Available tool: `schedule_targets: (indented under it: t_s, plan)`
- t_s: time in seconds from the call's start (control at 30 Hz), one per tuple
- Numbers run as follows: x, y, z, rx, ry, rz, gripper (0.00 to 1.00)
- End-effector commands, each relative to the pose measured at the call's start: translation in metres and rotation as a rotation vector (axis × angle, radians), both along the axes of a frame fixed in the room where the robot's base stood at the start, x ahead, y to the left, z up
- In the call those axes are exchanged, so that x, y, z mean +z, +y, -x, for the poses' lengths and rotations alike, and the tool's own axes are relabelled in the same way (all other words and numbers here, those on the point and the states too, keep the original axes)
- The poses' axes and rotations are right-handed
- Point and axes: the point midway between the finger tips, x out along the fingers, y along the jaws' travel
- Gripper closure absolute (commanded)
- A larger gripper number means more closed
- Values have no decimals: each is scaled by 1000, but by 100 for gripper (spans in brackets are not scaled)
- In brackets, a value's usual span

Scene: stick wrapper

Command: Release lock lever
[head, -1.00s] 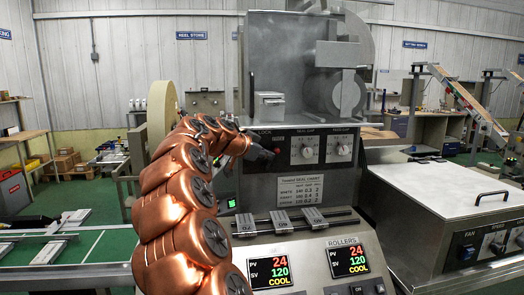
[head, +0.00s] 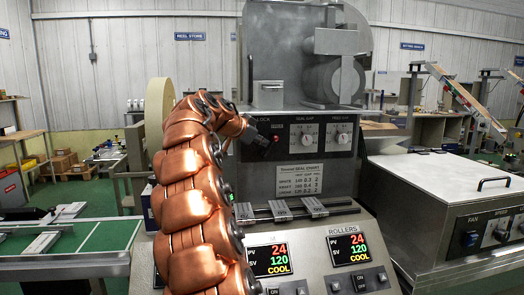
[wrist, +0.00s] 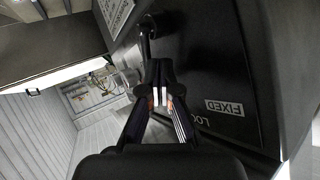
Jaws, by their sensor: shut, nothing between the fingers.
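My gripper (head: 262,145) is at the left side of the black control panel, just below the LOCK label (head: 262,121). In the wrist view its two slim fingers (wrist: 160,95) are together, with nothing seen between them. A black bent bar (wrist: 147,42), which looks like the lock lever, stands out from the dark panel just beyond and left of the fingertips. I cannot tell whether the fingers touch it. The panel carries a FIXED label (wrist: 224,107) and a partly hidden label beginning with LO (wrist: 189,118). In the head view my gripper and wrist hide the lever.
Below are a rail with several grey blocks (head: 313,207) and temperature displays (head: 350,254). A metal cabinet (head: 440,180) stands at right. A cream reel (head: 159,103) is behind my arm.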

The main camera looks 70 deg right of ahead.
Motion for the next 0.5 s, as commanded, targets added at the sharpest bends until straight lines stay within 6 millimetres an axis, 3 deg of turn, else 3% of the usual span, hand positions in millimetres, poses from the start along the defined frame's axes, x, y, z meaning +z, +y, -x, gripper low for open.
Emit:
schedule_targets:
  t_s: [0.27,0.5]
  plan:
    - [-4,-7,25,-33,-37,-11,100]
    - [-3,-7,28,-37,-42,-17,100]
